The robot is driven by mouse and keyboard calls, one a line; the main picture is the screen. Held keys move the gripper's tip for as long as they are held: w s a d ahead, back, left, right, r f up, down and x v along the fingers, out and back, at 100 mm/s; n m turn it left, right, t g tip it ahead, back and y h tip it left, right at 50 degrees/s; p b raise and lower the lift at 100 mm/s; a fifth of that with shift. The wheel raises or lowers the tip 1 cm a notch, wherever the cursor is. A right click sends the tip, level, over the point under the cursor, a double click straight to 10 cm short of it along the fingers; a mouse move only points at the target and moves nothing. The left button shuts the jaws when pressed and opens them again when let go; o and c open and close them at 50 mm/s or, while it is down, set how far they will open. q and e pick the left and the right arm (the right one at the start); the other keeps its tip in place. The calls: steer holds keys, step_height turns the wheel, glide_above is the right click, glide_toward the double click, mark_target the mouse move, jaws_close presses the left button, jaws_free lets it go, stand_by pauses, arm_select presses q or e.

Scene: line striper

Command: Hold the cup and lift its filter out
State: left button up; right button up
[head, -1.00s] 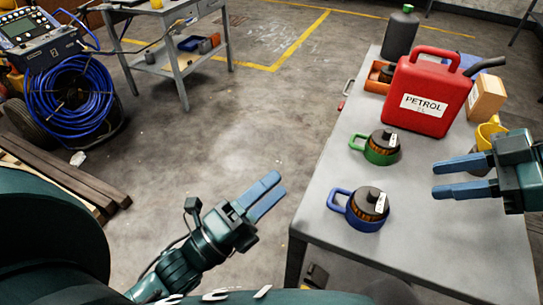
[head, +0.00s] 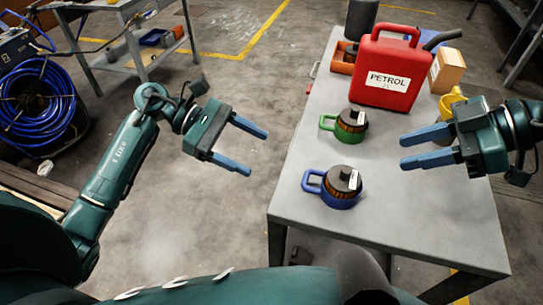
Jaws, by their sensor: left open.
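Two cups stand upright on the grey table (head: 420,225). The blue cup (head: 338,200) is nearer and has its handle to the left. The green cup (head: 345,135) is behind it, handle also to the left. Each holds an orange-brown filter with a black top and a white tag: one filter (head: 345,178) in the blue cup, the other filter (head: 351,120) in the green cup. My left gripper (head: 258,152) is open and empty, left of the table over the floor. My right gripper (head: 403,152) is open and empty, right of the cups, touching neither.
A red petrol can (head: 388,75) stands behind the cups, with an orange tray (head: 342,62), a cardboard box (head: 446,70) and a yellow object (head: 452,102) near it. The table's near end is clear. A hose reel (head: 35,110) stands at far left.

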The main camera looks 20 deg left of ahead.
mark_target(306, 179)
arm_select(q)
steer(key=x, duration=1.2)
steer(key=shift+s+d, duration=0.1)
steer(key=shift+d, duration=0.25)
steer(key=shift+c, duration=0.3)
